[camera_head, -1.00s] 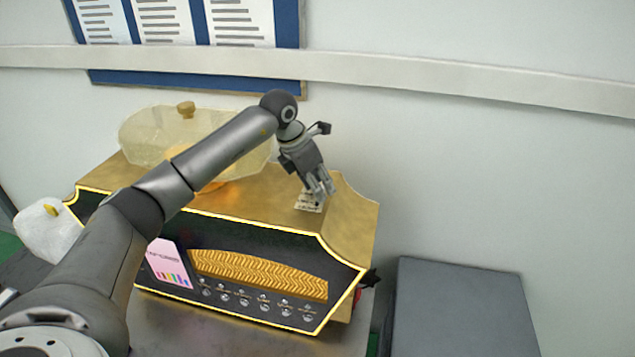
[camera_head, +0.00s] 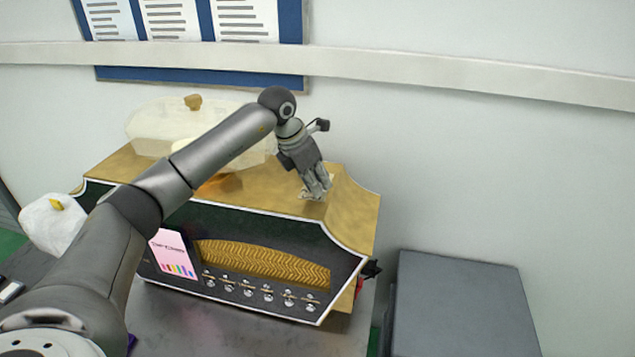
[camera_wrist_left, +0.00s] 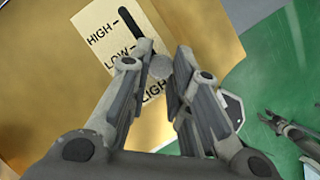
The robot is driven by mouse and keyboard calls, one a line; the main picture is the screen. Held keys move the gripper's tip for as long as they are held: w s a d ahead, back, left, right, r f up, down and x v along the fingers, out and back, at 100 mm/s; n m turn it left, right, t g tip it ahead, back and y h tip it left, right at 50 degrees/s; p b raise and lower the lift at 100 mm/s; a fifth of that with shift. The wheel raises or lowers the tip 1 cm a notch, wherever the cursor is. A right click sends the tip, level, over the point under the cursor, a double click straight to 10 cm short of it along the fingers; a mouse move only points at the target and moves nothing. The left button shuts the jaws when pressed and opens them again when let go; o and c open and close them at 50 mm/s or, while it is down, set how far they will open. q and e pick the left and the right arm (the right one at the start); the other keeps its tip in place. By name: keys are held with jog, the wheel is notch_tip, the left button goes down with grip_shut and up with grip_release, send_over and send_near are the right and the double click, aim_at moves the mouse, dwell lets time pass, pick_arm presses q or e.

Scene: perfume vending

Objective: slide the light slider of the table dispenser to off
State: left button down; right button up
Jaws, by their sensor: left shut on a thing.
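The table dispenser (camera_head: 355,210) is a gold and black box on the table. Its light slider, a round grey knob (camera_wrist_left: 160,66), sits in a black slot on a cream label plate (camera_wrist_left: 97,22) on the gold top. The knob is just past the LOW mark, on the side away from HIGH. My left gripper (camera_wrist_left: 161,68) points down at the plate, shut on the knob between its fingertips; it also shows in the head view (camera_head: 316,194). Its left finger hides the plate below LOW. A jointed grey part that looks like my right gripper (camera_wrist_left: 275,122) shows over the green floor.
A pale lidded dome (camera_head: 150,125) stands on the dispenser's top left. A pink card (camera_head: 172,254) and a row of small knobs are on its front. A white container (camera_head: 48,228) is at its left, a grey cabinet (camera_head: 460,300) at its right. The wall is behind.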

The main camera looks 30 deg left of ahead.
pick_arm(q)
jog(key=shift+d+f, duration=0.15)
jog(key=shift+f, duration=0.1)
jog(key=c, duration=1.7)
grip_release()
jog(key=shift+s, duration=0.1)
jog(key=o, duration=0.4)
jog(key=shift+s+d+r, duration=0.1)
jog(key=shift+r, duration=0.2)
jog(key=v, duration=1.1)
jog(key=shift+r, duration=0.35)
pick_arm(e)
jog(key=shift+w, duration=0.7)
pick_arm(q)
jog(key=shift+f, duration=0.1)
pick_arm(e)
jog(key=shift+a, duration=0.1)
